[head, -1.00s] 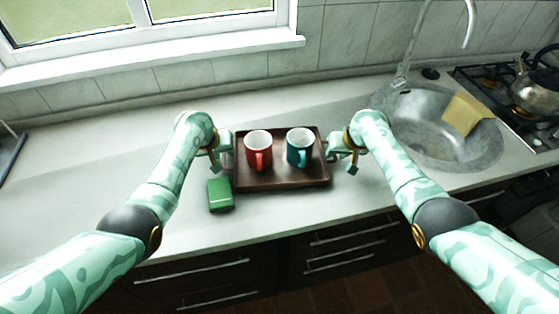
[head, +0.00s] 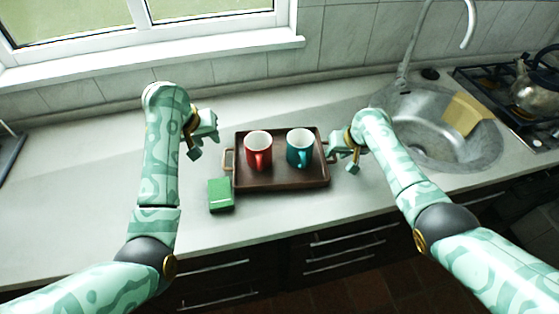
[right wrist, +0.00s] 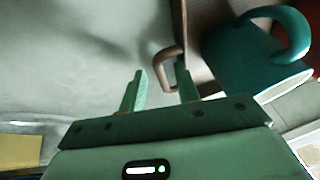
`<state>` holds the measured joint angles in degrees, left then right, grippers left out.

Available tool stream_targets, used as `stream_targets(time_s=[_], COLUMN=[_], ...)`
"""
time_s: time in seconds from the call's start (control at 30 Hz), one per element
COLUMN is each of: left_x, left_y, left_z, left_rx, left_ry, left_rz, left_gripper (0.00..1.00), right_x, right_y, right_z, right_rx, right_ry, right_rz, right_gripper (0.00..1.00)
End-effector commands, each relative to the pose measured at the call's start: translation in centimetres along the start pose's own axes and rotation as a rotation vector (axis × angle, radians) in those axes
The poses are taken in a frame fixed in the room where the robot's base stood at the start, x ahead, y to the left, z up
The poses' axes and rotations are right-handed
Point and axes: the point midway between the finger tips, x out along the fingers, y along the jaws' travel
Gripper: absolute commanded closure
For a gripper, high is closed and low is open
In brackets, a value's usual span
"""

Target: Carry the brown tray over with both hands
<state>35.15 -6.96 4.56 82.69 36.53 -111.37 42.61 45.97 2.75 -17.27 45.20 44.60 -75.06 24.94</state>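The brown tray (head: 285,181) lies flat on the counter and bears a red mug (head: 257,148) and a teal mug (head: 299,149), both upright. Its left handle (head: 228,160) is bare. My left gripper (head: 204,140) is open and empty, left of that handle and apart from it. My right gripper (head: 343,156) is at the tray's right end. In the right wrist view its fingers (right wrist: 162,86) are apart, with the right handle (right wrist: 165,72) between them and one finger inside its loop. The teal mug (right wrist: 250,60) shows beside them.
A green box (head: 220,195) stands on the counter near the tray's front left corner. A sink (head: 430,125) with a yellow cloth (head: 463,114) is to the right, then a hob with a kettle (head: 537,85). The counter left of my left arm is mostly clear.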

Motion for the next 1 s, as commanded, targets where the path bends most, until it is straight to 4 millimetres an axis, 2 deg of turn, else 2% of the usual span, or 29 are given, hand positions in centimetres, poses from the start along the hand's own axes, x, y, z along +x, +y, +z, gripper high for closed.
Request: stream_targets(time_s=[0.17, 0.4, 0.5, 0.7, 1.0], left_x=[0.0, 0.1, 0.1, 0.1, 0.1], left_y=[0.0, 0.0, 0.0, 0.0, 0.0], left_z=[0.0, 0.0, 0.0, 0.0, 0.0], left_rx=[0.000, 0.000, 0.000, 0.000, 0.000], left_ry=[0.000, 0.000, 0.000, 0.000, 0.000], left_rz=[0.000, 0.001, 0.001, 0.001, 0.001], left_gripper=[0.68, 0.68, 0.68, 0.68, 0.68], right_x=[-2.8, -8.0, -9.7, -11.0, -11.1], right_y=[0.1, 0.1, 0.1, 0.1, 0.1], right_z=[0.0, 0.0, 0.0, 0.0, 0.0], right_rx=[-0.001, -0.001, 0.002, 0.001, 0.001], right_ry=[0.005, 0.005, 0.004, 0.002, 0.001], right_rz=[0.001, 0.002, 0.000, 0.002, 0.002], right_gripper=[0.68, 0.68, 0.68, 0.68, 0.68])
